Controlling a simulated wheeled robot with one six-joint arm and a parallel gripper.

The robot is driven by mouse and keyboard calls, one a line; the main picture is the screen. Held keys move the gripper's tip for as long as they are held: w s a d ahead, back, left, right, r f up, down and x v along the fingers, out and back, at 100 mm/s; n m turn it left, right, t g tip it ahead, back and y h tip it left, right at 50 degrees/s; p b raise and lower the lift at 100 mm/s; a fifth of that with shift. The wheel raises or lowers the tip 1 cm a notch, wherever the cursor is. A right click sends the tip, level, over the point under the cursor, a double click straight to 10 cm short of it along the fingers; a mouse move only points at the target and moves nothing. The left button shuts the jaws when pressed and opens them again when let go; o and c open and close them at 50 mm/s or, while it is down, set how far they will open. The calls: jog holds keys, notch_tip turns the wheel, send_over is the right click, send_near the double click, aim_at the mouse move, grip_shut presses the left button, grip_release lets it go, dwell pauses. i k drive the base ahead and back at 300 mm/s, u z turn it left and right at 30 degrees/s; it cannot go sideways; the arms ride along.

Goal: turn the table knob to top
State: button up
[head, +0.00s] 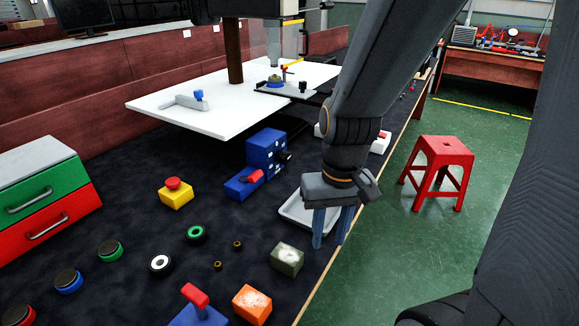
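A blue box (265,148) stands on the dark table, with a black knob (284,157) on its right side. A smaller blue block with a red handle (252,176) sits at its front. I cannot tell which way the knob points. My gripper (331,240) points down near the table's right edge, to the right of and nearer than the blue box. Its two blue fingers are apart with nothing seen between them. It is clear of the knob. Other round black-topped knobs with green (110,250), blue (69,281) and red (17,316) bases are at lower left.
A grey tray (292,213) lies behind my gripper. A green block (287,259), an orange block (252,304), a red-handled blue switch (197,309) and a yellow box with red button (175,193) are nearby. A white raised board (150,112) is behind. A red stool (440,158) stands right.

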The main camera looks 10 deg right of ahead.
aim_at(283, 157)
jog(key=k, duration=0.3)
jog(key=z, duration=1.2)
jog(key=i, duration=0.65)
jog(key=u, duration=0.95)
